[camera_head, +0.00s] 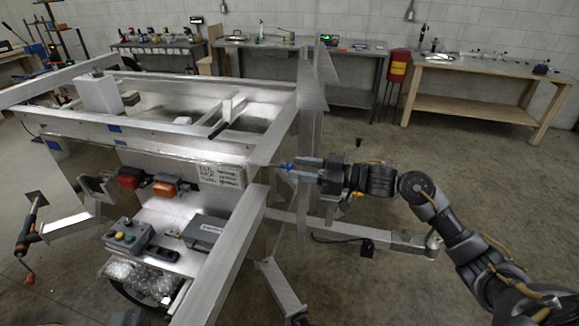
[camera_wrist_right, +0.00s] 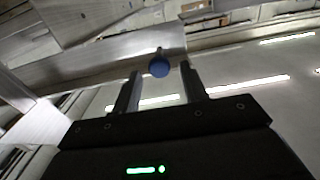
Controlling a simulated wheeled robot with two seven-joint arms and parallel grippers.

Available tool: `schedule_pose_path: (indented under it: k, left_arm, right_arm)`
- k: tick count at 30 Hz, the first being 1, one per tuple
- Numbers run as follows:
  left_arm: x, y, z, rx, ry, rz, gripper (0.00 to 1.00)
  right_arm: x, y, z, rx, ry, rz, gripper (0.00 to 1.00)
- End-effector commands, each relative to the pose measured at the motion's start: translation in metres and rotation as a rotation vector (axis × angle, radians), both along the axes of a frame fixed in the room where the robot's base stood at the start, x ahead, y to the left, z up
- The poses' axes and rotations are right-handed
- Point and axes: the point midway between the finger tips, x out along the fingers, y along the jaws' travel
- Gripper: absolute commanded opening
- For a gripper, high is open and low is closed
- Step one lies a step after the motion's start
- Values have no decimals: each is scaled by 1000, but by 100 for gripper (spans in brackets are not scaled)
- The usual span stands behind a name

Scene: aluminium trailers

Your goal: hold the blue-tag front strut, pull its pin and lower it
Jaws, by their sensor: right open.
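A blue knob (camera_head: 287,165), which looks like the head of a pin, sits at the corner of the aluminium trailer frame (camera_head: 240,205). My right gripper (camera_head: 299,166) reaches in from the right with its fingers pointing at the knob. In the right wrist view the round blue knob (camera_wrist_right: 159,68) shows between and just beyond the two spread fingertips (camera_wrist_right: 161,75). The jaws are open, and I see no grip on it. A leg-like aluminium strut (camera_head: 281,288) slants down below the corner; I cannot tell its tag. My left gripper is out of view.
An upright aluminium post (camera_head: 309,125) stands right behind my right gripper. A horizontal bar (camera_head: 350,232) runs below my forearm. A control box (camera_head: 128,236) and lamps (camera_head: 163,188) sit on the trailer to the left. Workbenches (camera_head: 490,100) line the back wall.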

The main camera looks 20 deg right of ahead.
Motion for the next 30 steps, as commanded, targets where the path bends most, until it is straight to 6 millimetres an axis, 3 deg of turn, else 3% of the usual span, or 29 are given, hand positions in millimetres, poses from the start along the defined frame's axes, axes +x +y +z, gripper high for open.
schedule_pose_path:
  k: [7, 18, 28, 30]
  left_arm:
    - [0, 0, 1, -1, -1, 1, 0]
    - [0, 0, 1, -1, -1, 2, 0]
    - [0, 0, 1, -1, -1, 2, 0]
    - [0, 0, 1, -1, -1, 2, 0]
  right_arm:
    - [17, 23, 0, 1, -1, 0, 43]
    - [20, 26, 0, -1, 0, 0, 43]
    - [20, 26, 0, -1, 0, 0, 0]
    - [20, 26, 0, -1, 0, -1, 0]
